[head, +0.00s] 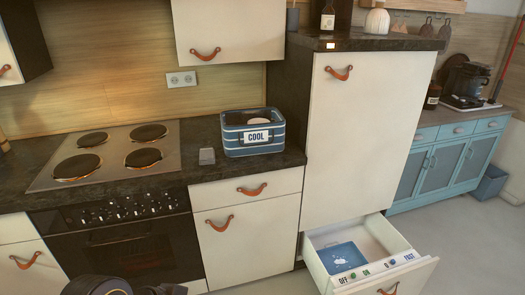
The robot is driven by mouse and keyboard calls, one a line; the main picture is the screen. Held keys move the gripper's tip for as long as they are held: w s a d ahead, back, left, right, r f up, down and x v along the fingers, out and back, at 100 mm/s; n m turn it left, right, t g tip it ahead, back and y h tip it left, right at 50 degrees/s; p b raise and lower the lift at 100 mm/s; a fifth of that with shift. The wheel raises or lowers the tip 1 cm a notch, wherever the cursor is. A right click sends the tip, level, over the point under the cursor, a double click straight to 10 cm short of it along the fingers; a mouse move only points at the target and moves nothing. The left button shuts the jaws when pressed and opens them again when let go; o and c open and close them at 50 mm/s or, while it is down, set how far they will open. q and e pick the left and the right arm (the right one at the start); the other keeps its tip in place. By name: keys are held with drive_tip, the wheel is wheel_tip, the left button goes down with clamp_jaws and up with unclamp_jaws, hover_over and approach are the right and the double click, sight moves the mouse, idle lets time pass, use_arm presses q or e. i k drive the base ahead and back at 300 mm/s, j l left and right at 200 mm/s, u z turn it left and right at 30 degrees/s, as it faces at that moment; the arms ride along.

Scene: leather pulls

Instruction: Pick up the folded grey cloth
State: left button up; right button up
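A dark rounded part of my own arm shows at the bottom edge, left of the middle, well below the counter. No gripper fingers can be seen on either side.
The blue tin labelled COOL (253,132) stands right of the grey object. The stove (108,153) with several hotplates is at left. A tall cabinet (357,135) rises at right. Below it an open drawer (372,240) juts out, holding a blue item (342,258).

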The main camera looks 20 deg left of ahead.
sight(208, 156)
drive_tip(key=i+j+z, duration=0.15)
drive_tip(key=j+z, duration=1)
drive_tip(key=j, duration=0.2)
drive_tip(key=j+z, duration=0.15)
drive_tip(key=j, duration=1.5)
drive_tip(key=k, duration=0.05)
